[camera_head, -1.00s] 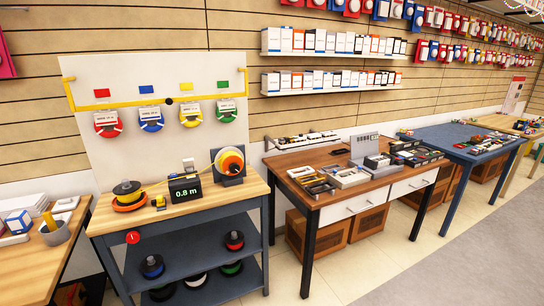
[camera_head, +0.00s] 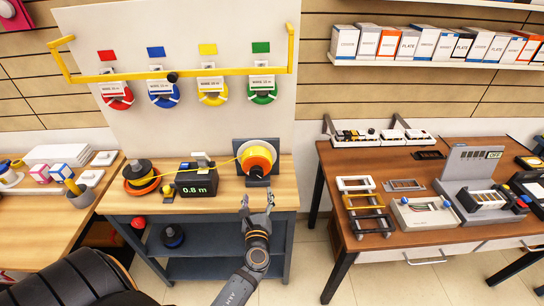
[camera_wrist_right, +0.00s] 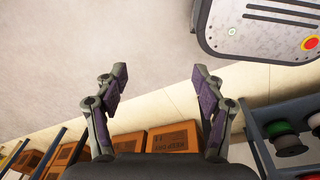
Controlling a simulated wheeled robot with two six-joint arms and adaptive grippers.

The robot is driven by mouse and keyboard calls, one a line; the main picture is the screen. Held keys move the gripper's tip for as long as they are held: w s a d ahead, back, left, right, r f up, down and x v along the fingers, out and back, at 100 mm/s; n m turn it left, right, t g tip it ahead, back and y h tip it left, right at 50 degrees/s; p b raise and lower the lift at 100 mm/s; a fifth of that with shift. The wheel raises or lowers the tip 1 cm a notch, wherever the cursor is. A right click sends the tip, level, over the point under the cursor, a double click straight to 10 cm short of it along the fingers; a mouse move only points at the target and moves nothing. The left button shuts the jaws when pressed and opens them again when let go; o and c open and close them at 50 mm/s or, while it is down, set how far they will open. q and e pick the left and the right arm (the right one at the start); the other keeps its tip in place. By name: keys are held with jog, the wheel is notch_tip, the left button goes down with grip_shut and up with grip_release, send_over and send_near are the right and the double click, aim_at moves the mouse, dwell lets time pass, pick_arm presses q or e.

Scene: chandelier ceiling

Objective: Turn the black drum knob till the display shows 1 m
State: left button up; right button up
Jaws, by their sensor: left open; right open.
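The black drum knob (camera_head: 138,170) stands on an orange disc on the left of the wooden bench (camera_head: 215,203). The black display box (camera_head: 197,185) beside it reads 0.8 m. A yellow strip runs from the drum behind the display to the orange and yellow spool (camera_head: 257,157) in its dark stand. My left gripper (camera_head: 257,202) is open and empty at the bench's front edge, below the spool and well right of the drum. My right gripper (camera_wrist_right: 158,90) is open and empty over pale floor in the right wrist view; the head view does not show it.
A small yellow-topped block (camera_head: 168,191) stands between drum and display. The white board (camera_head: 130,50) behind carries a yellow rail and colored wire coils. A brown table (camera_head: 400,165) with trays stands right.

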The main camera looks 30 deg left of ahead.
aim_at(255, 174)
pick_arm(q)
jog(key=shift+y, duration=0.3)
jog(key=x, duration=0.3)
jog(key=r+p+x, duration=0.1)
jog(key=x, duration=0.2)
jog(key=r+p+x, duration=0.1)
jog(key=x, duration=0.2)
jog(key=shift+a, duration=0.3)
jog(key=shift+w+a+p, duration=0.1)
jog(key=shift+w+p, duration=0.05)
jog(key=shift+p, duration=0.15)
jog(key=shift+w, duration=0.1)
jog(key=shift+f, duration=0.1)
jog(key=shift+c, duration=0.6)
jog(key=c, duration=1)
jog(key=shift+f+n+b, duration=0.25)
jog(key=shift+n+b, duration=0.25)
jog(key=shift+b, duration=0.4)
jog(key=shift+c, duration=0.2)
jog(key=shift+r, duration=0.25)
pick_arm(e)
jog(key=shift+s+a+r, duration=0.35)
jog(key=shift+s+r, duration=0.2)
jog(key=shift+r, duration=0.1)
